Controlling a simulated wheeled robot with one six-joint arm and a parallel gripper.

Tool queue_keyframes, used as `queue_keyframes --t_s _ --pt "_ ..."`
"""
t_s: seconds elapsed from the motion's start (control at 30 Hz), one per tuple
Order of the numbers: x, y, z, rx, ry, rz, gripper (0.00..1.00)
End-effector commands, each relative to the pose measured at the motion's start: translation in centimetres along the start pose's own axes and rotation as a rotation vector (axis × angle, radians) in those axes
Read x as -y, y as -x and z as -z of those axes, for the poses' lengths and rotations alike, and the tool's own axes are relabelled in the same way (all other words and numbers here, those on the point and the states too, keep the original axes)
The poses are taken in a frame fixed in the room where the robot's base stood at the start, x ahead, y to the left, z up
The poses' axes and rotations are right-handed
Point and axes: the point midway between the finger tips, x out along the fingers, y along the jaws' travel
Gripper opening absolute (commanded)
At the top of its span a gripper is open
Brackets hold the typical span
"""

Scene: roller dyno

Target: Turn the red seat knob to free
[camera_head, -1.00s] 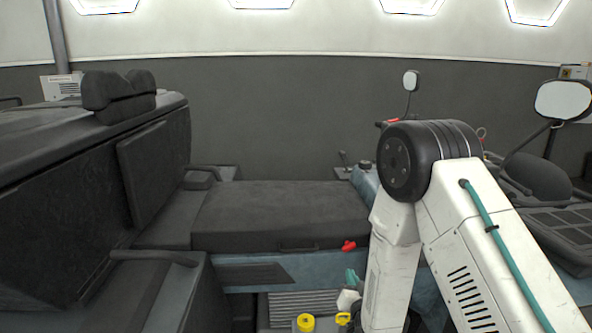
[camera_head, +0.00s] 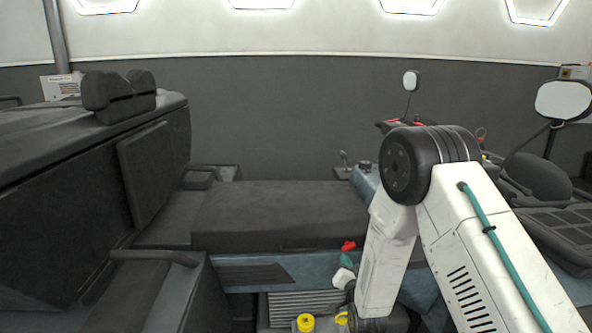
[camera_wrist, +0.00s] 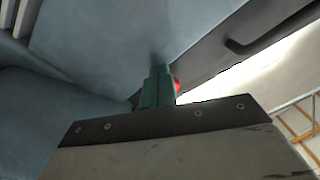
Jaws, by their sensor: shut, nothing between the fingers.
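The red seat knob (camera_head: 348,246) sits at the front edge of the dark seat (camera_head: 280,212), just above the blue panel. My gripper (camera_head: 346,259), with teal fingers, is shut and empty just below the knob in the head view. In the wrist view the teal fingers (camera_wrist: 158,86) are together, and a sliver of the red knob (camera_wrist: 177,84) shows beside and behind their right side. The fingers hide most of the knob there. I cannot tell whether they touch it. The knob's markings are too small to read.
My arm fills the right middle of the head view. A yellow cap (camera_head: 305,322) stands below the blue panel (camera_head: 235,272), near a ribbed grey part (camera_head: 300,303). Black seat structures are at the left. A dark handle (camera_wrist: 240,46) shows in the wrist view.

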Motion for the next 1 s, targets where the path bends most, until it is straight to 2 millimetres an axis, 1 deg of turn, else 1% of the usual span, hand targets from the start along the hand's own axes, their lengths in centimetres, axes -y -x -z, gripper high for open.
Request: queue_keyframes --t_s 0.4,1.0 --pt "0.02 -0.05 0.02 0.000 0.001 0.000 0.00" --pt "0.12 -0.06 0.73 -0.001 0.001 0.001 0.00"
